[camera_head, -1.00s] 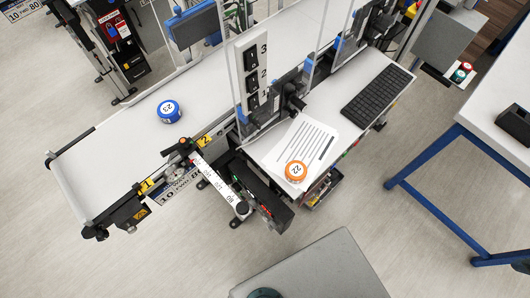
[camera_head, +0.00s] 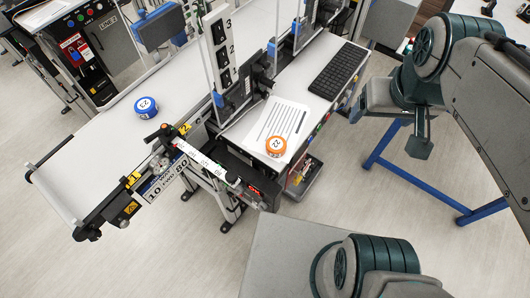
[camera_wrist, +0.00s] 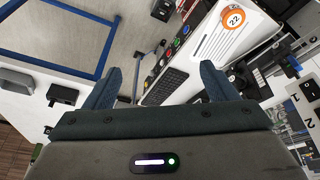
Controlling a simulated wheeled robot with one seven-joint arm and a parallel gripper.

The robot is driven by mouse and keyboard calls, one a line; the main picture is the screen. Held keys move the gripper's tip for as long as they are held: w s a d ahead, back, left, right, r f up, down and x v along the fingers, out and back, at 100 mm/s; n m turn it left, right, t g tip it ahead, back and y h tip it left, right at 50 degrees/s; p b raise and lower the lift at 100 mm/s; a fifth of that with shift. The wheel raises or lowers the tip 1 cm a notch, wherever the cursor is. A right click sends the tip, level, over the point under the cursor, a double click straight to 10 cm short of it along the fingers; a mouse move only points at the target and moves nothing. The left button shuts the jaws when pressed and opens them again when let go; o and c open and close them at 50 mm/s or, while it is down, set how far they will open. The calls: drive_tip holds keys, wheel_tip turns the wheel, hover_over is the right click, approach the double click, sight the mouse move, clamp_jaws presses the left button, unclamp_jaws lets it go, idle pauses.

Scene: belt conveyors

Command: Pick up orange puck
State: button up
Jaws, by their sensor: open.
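The orange puck (camera_head: 276,146) with a white top marked 22 lies on the lower edge of a printed sheet on the white side table. It also shows in the wrist view (camera_wrist: 233,18), near the top right, beyond the fingers and apart from them. My gripper (camera_wrist: 162,85) has its two dark fingers spread wide with nothing between them. In the head view my arm comes in at the right, and its hand end (camera_head: 419,146) is well to the right of the puck.
A blue puck (camera_head: 146,107) marked 23 sits on the conveyor belt (camera_head: 95,150) at left. A black keyboard (camera_head: 338,70) lies beyond the sheet (camera_head: 280,122). Posts and a numbered button panel (camera_head: 221,52) stand left of the sheet.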

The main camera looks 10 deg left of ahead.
drive_tip(key=w+a+f+n+g+b, duration=0.2)
drive_tip(key=w+a+f+n+b, duration=0.3)
drive_tip(key=a+f+b, duration=0.4)
drive_tip(key=n+g+b, duration=0.2)
drive_tip(key=n+b, duration=0.1)
drive_tip(key=n, duration=0.2)
hover_over(277, 144)
wheel_tip(277, 144, down, 4)
drive_tip(key=f, duration=0.7)
drive_tip(key=shift+s+a, duration=0.2)
drive_tip(key=shift+a, duration=0.05)
drive_tip(key=f, duration=0.6)
drive_tip(key=shift+w+d+f+p, duration=0.15)
drive_tip(key=shift+d+f+p, duration=0.1)
drive_tip(key=shift+p, duration=0.1)
drive_tip(key=c, duration=1.1)
